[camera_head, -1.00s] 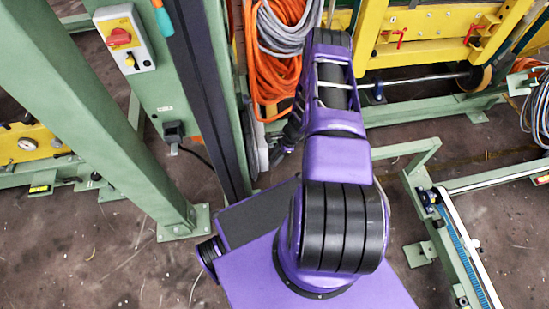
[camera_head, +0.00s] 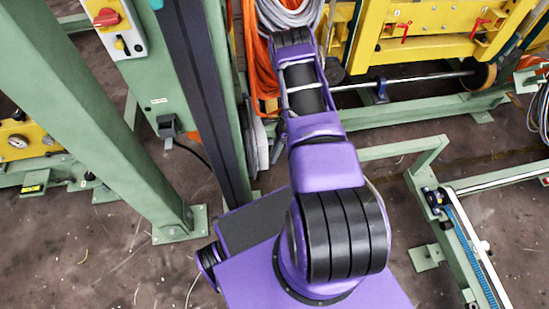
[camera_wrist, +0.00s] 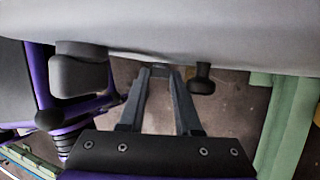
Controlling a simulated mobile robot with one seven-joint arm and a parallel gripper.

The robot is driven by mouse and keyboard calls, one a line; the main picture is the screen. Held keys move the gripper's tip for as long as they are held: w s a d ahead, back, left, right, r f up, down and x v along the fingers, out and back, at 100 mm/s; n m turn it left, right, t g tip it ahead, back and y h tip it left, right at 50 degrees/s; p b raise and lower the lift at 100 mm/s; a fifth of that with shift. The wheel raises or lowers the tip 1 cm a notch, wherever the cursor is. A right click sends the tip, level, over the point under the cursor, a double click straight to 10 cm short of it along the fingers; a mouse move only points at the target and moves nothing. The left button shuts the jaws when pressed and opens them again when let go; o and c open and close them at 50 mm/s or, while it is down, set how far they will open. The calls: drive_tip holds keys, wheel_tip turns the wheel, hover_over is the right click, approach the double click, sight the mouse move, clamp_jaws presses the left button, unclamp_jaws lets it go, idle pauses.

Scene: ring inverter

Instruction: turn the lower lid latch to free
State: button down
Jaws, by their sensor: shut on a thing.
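In the wrist view, my gripper (camera_wrist: 160,72) has its two dark fingers drawn together at the tips, against the lower edge of a pale grey panel or lid (camera_wrist: 220,42). The tips close on a small dark piece at that edge, which looks like the lower lid latch; the fingers mostly hide it, and its angle cannot be told. A short dark knob (camera_wrist: 202,78) hangs from the edge just right of the fingers. A larger dark block (camera_wrist: 80,70) sits to the left. In the head view my arm hides the gripper and the latch.
Orange cable (camera_head: 262,70) hangs near my arm. Yellow machine frames (camera_head: 425,38) stand behind. A low green conveyor frame (camera_head: 425,190) is on the right.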

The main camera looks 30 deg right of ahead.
drive_tip(key=shift+w+g, duration=0.15)
drive_tip(key=shift+g, duration=0.25)
drive_tip(key=c, duration=0.6)
unclamp_jaws()
drive_tip(key=v, duration=1.7)
drive_tip(key=shift+d+p, duration=0.3)
drive_tip(key=shift+p, duration=0.1)
drive_tip(key=shift+c, duration=0.3)
